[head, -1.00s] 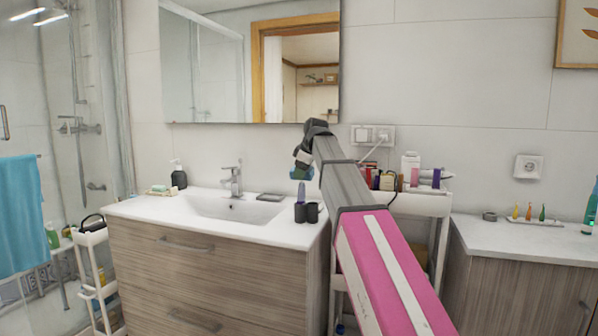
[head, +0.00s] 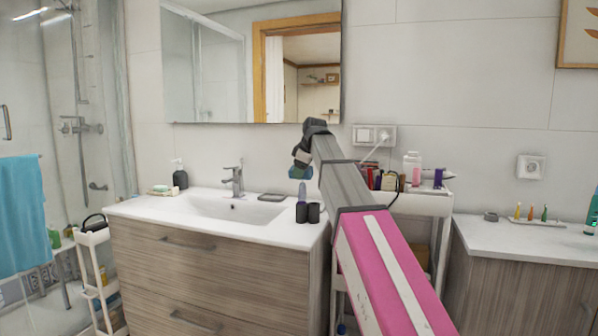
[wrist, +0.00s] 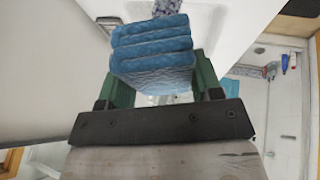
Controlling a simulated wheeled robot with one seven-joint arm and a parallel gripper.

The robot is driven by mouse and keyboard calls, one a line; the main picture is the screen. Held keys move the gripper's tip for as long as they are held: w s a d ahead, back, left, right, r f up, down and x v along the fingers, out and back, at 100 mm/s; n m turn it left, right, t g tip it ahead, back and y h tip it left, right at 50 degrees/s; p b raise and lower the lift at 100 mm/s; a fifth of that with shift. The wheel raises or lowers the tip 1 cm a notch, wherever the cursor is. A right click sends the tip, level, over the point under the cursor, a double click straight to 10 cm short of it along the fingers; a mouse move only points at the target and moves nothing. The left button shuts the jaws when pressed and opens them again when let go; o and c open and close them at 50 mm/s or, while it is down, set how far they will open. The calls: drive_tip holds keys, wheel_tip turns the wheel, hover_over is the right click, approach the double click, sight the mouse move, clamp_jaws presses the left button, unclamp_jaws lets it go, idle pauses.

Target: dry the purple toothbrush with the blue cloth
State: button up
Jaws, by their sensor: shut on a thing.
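My gripper (wrist: 152,80) is shut on the blue cloth (wrist: 152,50), a thick folded pad between its green fingers in the wrist view. In the head view the gripper (head: 300,172) hangs above the right end of the sink counter, and the cloth is hard to tell from the fingers. A slim purple upright thing (head: 302,192), probably the purple toothbrush, rises from a dark cup (head: 301,213) just below the gripper. A small gap shows between them. Its lower part is hidden.
A second dark cup (head: 313,213) stands beside the first. The basin (head: 225,207), faucet (head: 233,180) and soap bottle (head: 180,175) are to the left. A white cart (head: 425,203) with bottles stands right of the counter. A side cabinet (head: 525,235) carries small coloured items.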

drive_tip(key=shift+s+d+f, duration=0.1)
drive_tip(key=shift+s+d, duration=0.1)
drive_tip(key=shift+d, duration=0.35)
drive_tip(key=shift+w+a, duration=0.2)
drive_tip(key=shift+a, duration=0.35)
drive_tip(key=shift+w+a, duration=0.2)
drive_tip(key=shift+a, duration=0.35)
drive_tip(key=shift+s+d, duration=0.2)
drive_tip(key=shift+d, duration=0.35)
drive_tip(key=shift+s+d, duration=0.2)
drive_tip(key=shift+d, duration=0.35)
drive_tip(key=shift+r, duration=3.7)
